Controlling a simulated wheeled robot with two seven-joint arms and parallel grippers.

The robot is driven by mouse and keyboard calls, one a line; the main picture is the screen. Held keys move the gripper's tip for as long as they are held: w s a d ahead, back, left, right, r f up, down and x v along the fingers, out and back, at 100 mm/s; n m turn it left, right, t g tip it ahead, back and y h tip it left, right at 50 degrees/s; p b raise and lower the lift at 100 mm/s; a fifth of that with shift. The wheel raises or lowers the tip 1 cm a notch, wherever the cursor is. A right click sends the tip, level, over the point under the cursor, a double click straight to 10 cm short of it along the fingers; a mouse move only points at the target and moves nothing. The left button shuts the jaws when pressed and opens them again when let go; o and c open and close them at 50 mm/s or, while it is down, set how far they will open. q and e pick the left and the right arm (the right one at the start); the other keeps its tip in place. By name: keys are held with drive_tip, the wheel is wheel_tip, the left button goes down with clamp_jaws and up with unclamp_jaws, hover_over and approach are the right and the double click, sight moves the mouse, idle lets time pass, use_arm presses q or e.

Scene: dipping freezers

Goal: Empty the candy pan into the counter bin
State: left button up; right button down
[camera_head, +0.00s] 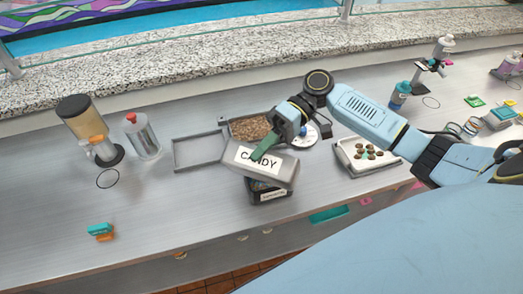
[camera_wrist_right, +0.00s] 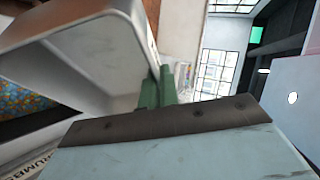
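The candy pan (camera_head: 258,172), a grey metal pan with a white CANDY label, is tipped on its side above the dark counter bin (camera_head: 270,196). My right gripper (camera_head: 264,150) is shut on the pan's rim with its green fingers. In the right wrist view the pan (camera_wrist_right: 95,60) shows a bare grey inside, as far as it can be seen. A dark container (camera_wrist_right: 45,122) with colourful bits in it shows at the left there. In the head view the pan hides most of the bin's opening. My left gripper is not in view.
An empty grey frame (camera_head: 176,155) lies left of a pan of brown crumbs (camera_head: 226,128). A tray with brown balls (camera_head: 344,164) is at the right. A dispenser (camera_head: 78,112) and a clear canister (camera_head: 146,142) stand at the left. The front left counter is mostly clear.

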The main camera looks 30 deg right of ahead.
drive_tip(key=shift+w+d+r+y, duration=0.2)
drive_tip(key=shift+d+r+y, duration=0.05)
drive_tip(key=shift+r+y, duration=0.15)
drive_tip(key=shift+w+d+r+m+g+y+b, duration=0.3)
drive_tip(key=shift+w+d+r+g+y+b, duration=0.1)
drive_tip(key=shift+d+y, duration=0.15)
idle(1.4)
